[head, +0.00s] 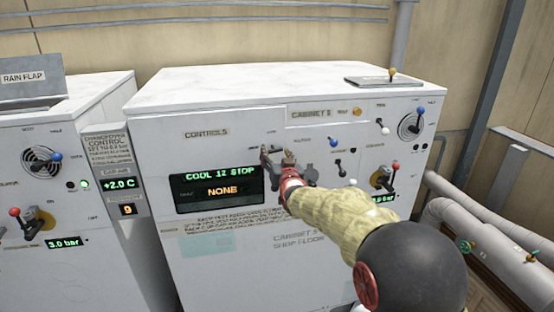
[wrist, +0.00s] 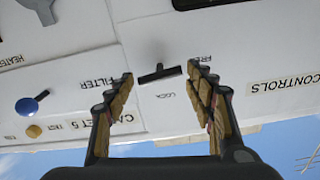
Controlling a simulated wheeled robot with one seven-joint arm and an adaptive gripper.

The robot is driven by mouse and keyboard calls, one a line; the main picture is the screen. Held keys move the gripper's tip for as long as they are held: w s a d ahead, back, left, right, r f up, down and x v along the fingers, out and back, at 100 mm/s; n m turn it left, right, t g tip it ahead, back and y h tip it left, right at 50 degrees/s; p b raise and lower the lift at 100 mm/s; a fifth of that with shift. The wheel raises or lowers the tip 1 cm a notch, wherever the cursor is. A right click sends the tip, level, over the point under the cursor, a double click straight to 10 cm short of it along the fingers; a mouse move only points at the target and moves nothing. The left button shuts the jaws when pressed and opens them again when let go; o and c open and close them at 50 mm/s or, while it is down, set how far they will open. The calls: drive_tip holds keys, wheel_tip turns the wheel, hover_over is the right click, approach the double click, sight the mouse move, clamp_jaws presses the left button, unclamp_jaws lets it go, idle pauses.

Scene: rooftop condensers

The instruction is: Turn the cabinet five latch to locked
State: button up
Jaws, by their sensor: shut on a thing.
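Cabinet five (head: 330,85) is the white unit in the middle of the head view, with a "CABINET 5" plate on its front. The cabinet five latch is a small dark T-shaped handle (wrist: 160,73), its bar nearly level in the upside-down wrist view. A "LOCK" mark sits by its bar, and a partly covered "FREE" mark lies to the right. My gripper (wrist: 160,73) is shut on the latch, one finger at each end of the bar. In the head view my gripper (head: 277,158) reaches the panel right of the display and covers the latch.
The black display (head: 220,190) reads "COOL 12 STOP" and "NONE". A blue knob (wrist: 27,105) and a yellow button (wrist: 34,131) lie left of my fingers in the wrist view. Another cabinet (head: 70,130) stands at left; pipes (head: 490,235) run at right.

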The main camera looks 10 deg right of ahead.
drive_tip(key=n+b, duration=0.2)
drive_tip(key=b, duration=0.2)
drive_tip(key=n+b, duration=0.3)
drive_tip(key=b, duration=0.2)
drive_tip(key=n+b, duration=0.3)
drive_tip(key=b, duration=0.1)
drive_tip(key=shift+f, duration=0.35)
drive_tip(key=n+b, duration=0.5)
drive_tip(key=b, duration=0.1)
drive_tip(key=shift+n, duration=0.3)
drive_tip(key=n+b, duration=0.2)
drive_tip(key=b, duration=0.1)
drive_tip(key=shift+r+n, duration=0.3)
drive_tip(key=shift+c, duration=0.2)
drive_tip(key=shift+o, duration=0.2)
drive_tip(key=shift+r+n+b, duration=0.1)
drive_tip(key=shift+n+b, duration=0.45)
drive_tip(key=shift+n, duration=0.05)
drive_tip(key=shift+o, duration=0.2)
drive_tip(key=shift+r, duration=0.15)
drive_tip(key=shift+c, duration=0.2)
drive_tip(key=o, duration=1)
drive_tip(key=shift+s, duration=0.1)
